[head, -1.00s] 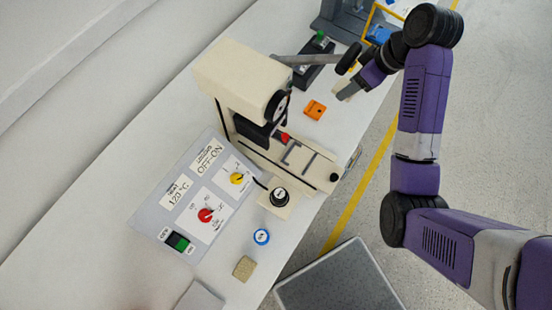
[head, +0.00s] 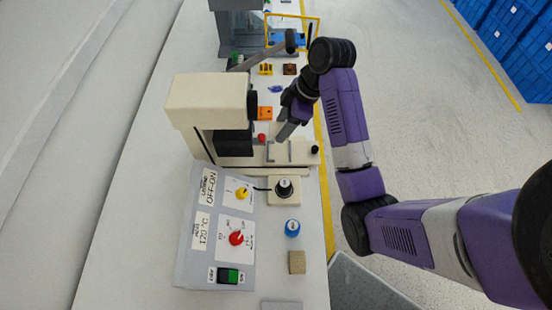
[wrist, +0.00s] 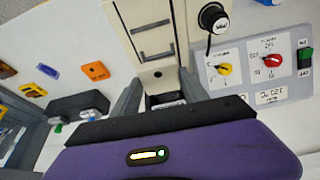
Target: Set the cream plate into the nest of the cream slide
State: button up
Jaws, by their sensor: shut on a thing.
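The cream slide (head: 303,156) runs out from the base of the cream press. Its nest is marked by dark bars, and it ends in a black knob. The slide and its bars also show at the top of the wrist view (wrist: 150,25). My gripper (head: 283,134) is just above the slide, at the far side of the nest. In the wrist view its grey fingers (wrist: 160,92) are shut on the cream plate (wrist: 160,81), which has a small dark hole. The plate is apart from the nest bars in that view. In the head view the plate blends with the slide.
The cream press (head: 208,100) with its long lever stands left of my gripper. An orange plate (head: 264,113) lies beyond. The control panel (head: 215,235), a black knob on a cream base (head: 285,188) and a blue round piece (head: 292,228) are nearer.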

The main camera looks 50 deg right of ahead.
jog(key=b, duration=0.2)
send_over(278, 152)
jog(key=s, duration=0.1)
jog(key=f, duration=0.5)
jog(key=shift+s+d+f, duration=0.1)
jog(key=shift+d+f, duration=0.25)
jog(key=shift+f, duration=2.2)
jog(key=shift+f, duration=0.1)
jog(key=o, duration=1.4)
jog(key=shift+c, duration=0.2)
jog(key=shift+d+r, duration=0.2)
jog(key=shift+r, duration=0.35)
jog(key=p+v, duration=0.5)
jog(key=v, duration=0.6)
jog(key=shift+s, duration=0.2)
